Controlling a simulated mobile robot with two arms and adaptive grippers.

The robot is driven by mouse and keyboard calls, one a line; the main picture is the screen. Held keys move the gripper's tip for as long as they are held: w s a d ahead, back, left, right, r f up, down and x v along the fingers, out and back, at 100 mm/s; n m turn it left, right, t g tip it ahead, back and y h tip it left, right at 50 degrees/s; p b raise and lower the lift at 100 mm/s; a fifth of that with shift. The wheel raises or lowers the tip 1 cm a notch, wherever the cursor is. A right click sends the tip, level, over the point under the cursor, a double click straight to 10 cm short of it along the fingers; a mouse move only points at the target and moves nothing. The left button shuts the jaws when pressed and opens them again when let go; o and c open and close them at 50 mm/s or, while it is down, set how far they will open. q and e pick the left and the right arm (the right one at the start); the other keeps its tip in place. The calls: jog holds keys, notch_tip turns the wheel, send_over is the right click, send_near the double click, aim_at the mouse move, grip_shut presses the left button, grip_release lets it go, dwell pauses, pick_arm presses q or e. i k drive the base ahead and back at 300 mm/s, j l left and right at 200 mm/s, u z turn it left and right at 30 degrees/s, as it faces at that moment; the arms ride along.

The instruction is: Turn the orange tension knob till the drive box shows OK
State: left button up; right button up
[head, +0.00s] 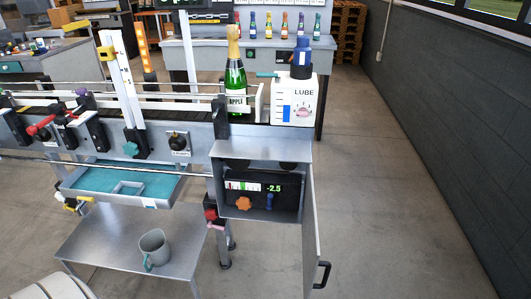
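The drive box (225,152) is a grey metal housing at the end of the conveyor, with its front open. Inside it is a dark panel (287,203). The orange tension knob (238,203) is a lobed knob low on the left of this panel. The display (274,188) reads -2.5 in green; no OK shows. A small light scale with green marks (243,186) is left of the number. A blue lever or switch (269,201) is right of the knob. Neither gripper is in view, and nothing touches the knob.
The box's door (311,230) stands open at the right, with a black handle (321,275) sticking out. A green bottle (235,75) and a white LUBE container (294,101) stand above the box. A low metal table (110,245) with a grey mug (154,248) is at left. The right floor is clear.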

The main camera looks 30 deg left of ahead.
aim_at(244, 204)
jog(key=u, duration=1.25)
